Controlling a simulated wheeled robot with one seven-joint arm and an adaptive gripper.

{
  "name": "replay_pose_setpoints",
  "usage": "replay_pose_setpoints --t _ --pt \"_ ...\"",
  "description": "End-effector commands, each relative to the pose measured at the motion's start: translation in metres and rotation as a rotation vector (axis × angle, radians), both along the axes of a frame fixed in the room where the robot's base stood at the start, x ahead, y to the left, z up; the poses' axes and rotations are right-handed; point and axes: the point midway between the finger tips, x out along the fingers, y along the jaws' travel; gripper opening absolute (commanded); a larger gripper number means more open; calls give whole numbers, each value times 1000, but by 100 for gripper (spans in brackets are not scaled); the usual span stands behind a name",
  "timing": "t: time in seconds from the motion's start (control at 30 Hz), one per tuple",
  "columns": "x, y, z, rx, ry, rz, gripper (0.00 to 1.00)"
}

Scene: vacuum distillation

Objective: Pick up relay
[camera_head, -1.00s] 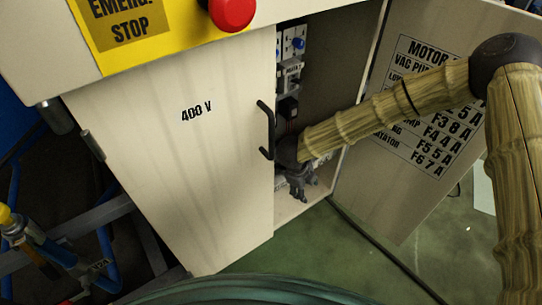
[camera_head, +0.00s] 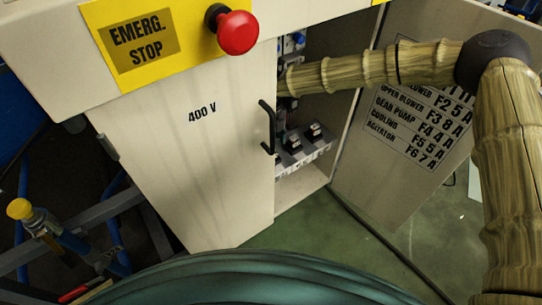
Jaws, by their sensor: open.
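My arm (camera_head: 350,70) reaches from the right through the cabinet's opening. Its end passes behind the left door (camera_head: 190,160), so my gripper is hidden. Inside the cabinet, black block-shaped parts, one on the left (camera_head: 291,143) and one on the right (camera_head: 315,130), sit on a light rail low down. I cannot tell which of these parts, if any, is the relay. Blue-knobbed parts (camera_head: 298,40) show higher up, above my arm. Whether my gripper touches or holds anything cannot be seen.
The left door has a black handle (camera_head: 267,127) at its edge. The right door (camera_head: 400,190) stands open with a printed fuse list. A red emergency stop button (camera_head: 237,32) juts out above. A dark cable (camera_head: 380,240) lies on the green floor.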

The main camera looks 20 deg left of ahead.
Motion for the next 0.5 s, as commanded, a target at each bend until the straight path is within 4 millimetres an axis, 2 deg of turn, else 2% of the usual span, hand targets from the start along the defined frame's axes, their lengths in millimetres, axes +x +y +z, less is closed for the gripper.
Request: replay_pose_setpoints --t 0.27,0.5 --pt "-2 -1 -19 -1 1 0 55" --pt "-5 -2 -50 0 0 0 55"
